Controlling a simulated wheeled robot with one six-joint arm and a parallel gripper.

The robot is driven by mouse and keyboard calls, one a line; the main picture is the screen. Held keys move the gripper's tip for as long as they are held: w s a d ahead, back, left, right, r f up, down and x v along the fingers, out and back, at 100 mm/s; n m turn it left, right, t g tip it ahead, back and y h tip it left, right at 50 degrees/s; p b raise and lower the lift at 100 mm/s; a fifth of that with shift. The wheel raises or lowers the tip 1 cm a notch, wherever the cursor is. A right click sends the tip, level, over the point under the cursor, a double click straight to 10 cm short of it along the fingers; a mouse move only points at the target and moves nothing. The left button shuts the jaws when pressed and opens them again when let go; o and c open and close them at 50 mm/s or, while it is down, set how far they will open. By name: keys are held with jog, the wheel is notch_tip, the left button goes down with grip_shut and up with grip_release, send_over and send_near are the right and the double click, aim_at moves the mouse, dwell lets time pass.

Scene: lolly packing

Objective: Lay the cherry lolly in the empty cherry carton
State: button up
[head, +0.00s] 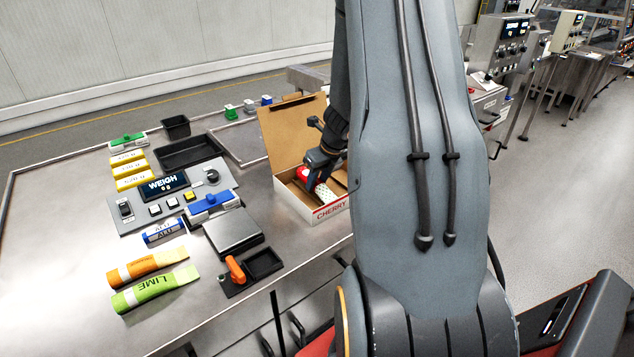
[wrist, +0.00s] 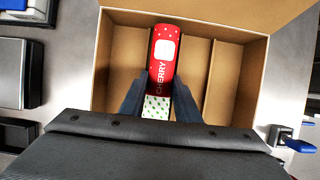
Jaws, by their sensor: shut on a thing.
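The cherry carton (head: 296,203) stands open on the steel table, its brown lid raised at the back and its white front marked CHERRY. In the wrist view the carton (wrist: 255,85) shows brown inner walls and dividers that form several lanes. My gripper (head: 316,172) is inside the carton's opening, pointing down. In the wrist view my gripper (wrist: 158,100) is shut on the cherry lolly (wrist: 163,62), a red wrapper with white dots and a white and green end. The lolly lies lengthwise along a middle lane. Whether it touches the carton floor I cannot tell. No other lolly shows in the carton.
An orange lolly (head: 146,267) and a lime lolly (head: 155,289) lie on the left of the table. A weigh panel (head: 163,186), a steel scale plate (head: 232,232) and black trays (head: 190,152) stand left of the carton. My arm hides the carton's right side.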

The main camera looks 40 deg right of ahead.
jog(key=shift+f+b, duration=0.35)
jog(key=shift+f, duration=0.15)
